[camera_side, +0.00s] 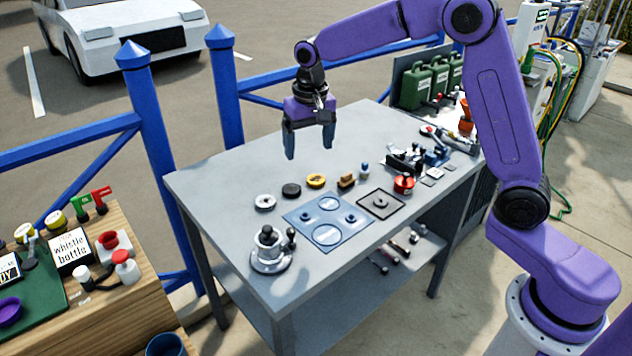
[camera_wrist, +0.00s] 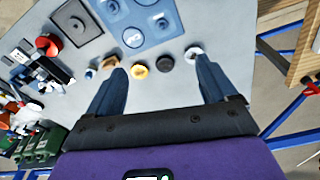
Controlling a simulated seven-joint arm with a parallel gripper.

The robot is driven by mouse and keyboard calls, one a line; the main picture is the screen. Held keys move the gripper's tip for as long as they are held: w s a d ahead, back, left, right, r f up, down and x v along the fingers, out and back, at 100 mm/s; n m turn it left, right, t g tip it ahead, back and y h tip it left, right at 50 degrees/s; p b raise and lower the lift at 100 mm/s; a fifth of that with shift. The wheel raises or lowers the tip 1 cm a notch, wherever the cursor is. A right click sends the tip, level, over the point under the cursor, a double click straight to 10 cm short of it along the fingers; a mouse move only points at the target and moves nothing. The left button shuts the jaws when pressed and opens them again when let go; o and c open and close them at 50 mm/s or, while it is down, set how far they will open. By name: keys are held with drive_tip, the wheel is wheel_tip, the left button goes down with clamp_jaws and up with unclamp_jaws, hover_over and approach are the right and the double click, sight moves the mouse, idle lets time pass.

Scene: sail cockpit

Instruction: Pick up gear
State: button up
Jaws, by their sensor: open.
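Three small round parts lie in a row on the grey table: a whitish ring (camera_side: 265,202), a black disc (camera_side: 291,190) and a yellow ring (camera_side: 316,181). They are too small for me to tell which one is the gear. My gripper (camera_side: 309,149) is open and empty, pointing down, well above the table behind this row. In the wrist view, the yellow ring (camera_wrist: 140,71) and black disc (camera_wrist: 165,64) show between the fingers, and the whitish ring (camera_wrist: 193,52) shows by the right fingertip.
A blue mat (camera_side: 297,215) with printed circles and pegs lies in front of the parts. A dark square plate (camera_side: 381,204), a red-topped round part (camera_side: 404,184) and a metal device (camera_side: 270,254) stand nearby. Green canisters (camera_side: 432,80) stand at the back. The table's back left is clear.

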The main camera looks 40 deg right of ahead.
drive_tip(key=w+d+f+m, duration=0.2)
drive_tip(key=w+d+m, duration=0.2)
drive_tip(key=w+d, duration=0.25)
drive_tip(key=m, duration=0.2)
approach(316, 179)
wheel_tip(316, 179, down, 2)
drive_tip(key=shift+a+f+h, duration=0.15)
drive_tip(key=shift+h, duration=0.25)
drive_tip(key=shift+w+d+f, duration=0.1)
drive_tip(key=shift+w+f, duration=0.05)
drive_tip(key=shift+f, duration=0.8)
drive_tip(key=shift+w+d+f, duration=0.1)
drive_tip(key=shift+w+f, duration=0.05)
drive_tip(key=shift+f, duration=0.85)
drive_tip(key=shift+w+f, duration=0.15)
drive_tip(key=shift+f, duration=0.8)
drive_tip(key=c, duration=1.2)
